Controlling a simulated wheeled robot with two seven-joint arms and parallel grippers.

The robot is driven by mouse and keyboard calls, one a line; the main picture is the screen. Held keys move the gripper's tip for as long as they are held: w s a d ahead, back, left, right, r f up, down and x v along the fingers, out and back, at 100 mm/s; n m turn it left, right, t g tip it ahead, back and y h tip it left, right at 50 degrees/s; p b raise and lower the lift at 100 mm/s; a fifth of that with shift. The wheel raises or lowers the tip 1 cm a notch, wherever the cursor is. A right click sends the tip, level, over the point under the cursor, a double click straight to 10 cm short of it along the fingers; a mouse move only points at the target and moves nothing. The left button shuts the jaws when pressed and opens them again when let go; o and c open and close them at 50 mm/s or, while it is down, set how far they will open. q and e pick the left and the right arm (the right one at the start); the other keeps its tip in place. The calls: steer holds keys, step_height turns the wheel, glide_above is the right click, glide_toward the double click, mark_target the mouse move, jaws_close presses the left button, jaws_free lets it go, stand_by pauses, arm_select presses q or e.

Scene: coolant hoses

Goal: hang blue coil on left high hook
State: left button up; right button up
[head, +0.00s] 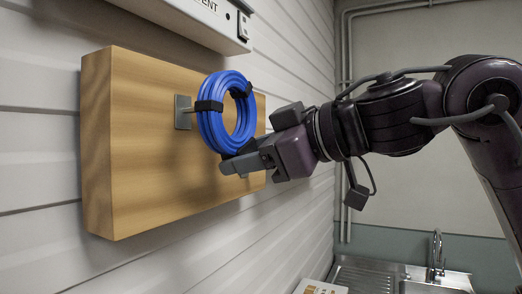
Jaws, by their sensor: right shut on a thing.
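The blue coil (206,124) is a ring of hose with black ties, standing roughly upright in front of the wooden board (140,150). A hook with a grey square plate (183,113) is on the board just left of the coil. Its peg runs toward the coil's left side; the coil hides its end, so I cannot tell whether it passes through the ring. My right gripper (238,161) is shut on the coil's lower right part. Its fingers cover that part. My left gripper is out of view.
A white box (195,18) is fixed to the wall above the board. Another small grey plate (244,175) shows low on the board behind my right gripper. A sink with a tap (437,255) stands at the lower right. The space in front of the board's left part is clear.

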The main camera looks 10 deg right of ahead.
steer(key=shift+w+a+r+p, duration=0.1)
steer(key=shift+w+a+p, duration=0.2)
steer(key=shift+w+a, duration=0.35)
steer(key=shift+w+a+p, duration=0.3)
steer(key=shift+w+a, duration=0.1)
steer(key=shift+a, duration=0.4)
steer(key=shift+f+b, duration=0.75)
steer(key=shift+f, duration=0.15)
steer(key=o, duration=2)
steer(key=shift+f, duration=0.1)
steer(key=shift+c, duration=0.2)
